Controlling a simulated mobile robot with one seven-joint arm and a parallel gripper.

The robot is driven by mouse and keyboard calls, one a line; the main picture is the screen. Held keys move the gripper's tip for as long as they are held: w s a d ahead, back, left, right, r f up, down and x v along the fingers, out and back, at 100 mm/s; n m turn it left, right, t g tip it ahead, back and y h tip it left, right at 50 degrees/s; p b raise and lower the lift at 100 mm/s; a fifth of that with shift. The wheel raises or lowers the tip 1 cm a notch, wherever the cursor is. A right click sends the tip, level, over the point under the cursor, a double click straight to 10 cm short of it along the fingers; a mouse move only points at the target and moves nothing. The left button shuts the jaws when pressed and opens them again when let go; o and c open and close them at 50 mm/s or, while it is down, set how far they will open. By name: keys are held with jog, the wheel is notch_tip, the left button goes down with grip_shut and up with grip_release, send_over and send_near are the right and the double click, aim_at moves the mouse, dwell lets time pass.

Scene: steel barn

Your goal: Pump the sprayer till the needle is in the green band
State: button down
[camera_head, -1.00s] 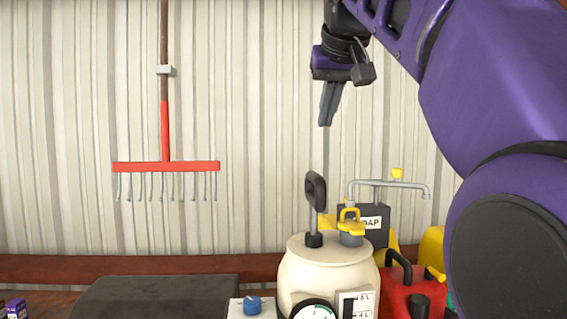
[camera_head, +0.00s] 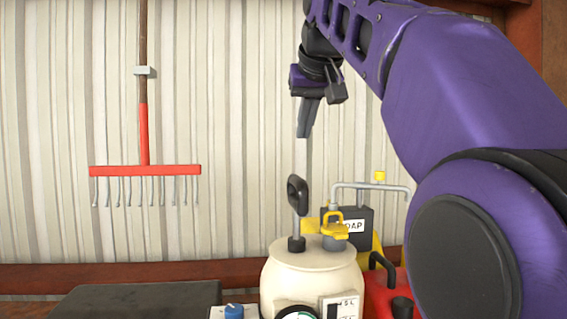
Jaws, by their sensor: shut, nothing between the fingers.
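The sprayer (camera_head: 315,276) is a cream tank standing at the bottom centre, its lower part cut off by the frame edge. Its black pump handle (camera_head: 298,194) stands up on a thin rod from the tank top. A yellow and grey fitting (camera_head: 335,230) sits beside the rod. The gauge (camera_head: 297,313) shows only its top edge, with a bit of green; its needle cannot be seen. My gripper (camera_head: 303,134) is shut and empty, pointing down above the pump handle with a clear gap between them.
A dark flat-topped object (camera_head: 135,300) is at lower left. A red rake (camera_head: 145,170) hangs on the corrugated wall. The air left of my gripper is clear.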

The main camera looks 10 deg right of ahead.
aim_at(301, 196)
jog(key=x, duration=0.5)
jog(key=shift+f, duration=0.25)
jog(key=shift+s+f, duration=0.2)
jog(key=shift+f, duration=0.55)
jog(key=shift+f+b, duration=0.4)
jog(key=shift+f, duration=0.45)
notch_tip(301, 196, down, 7)
jog(key=b, duration=0.4)
jog(key=shift+r, duration=0.1)
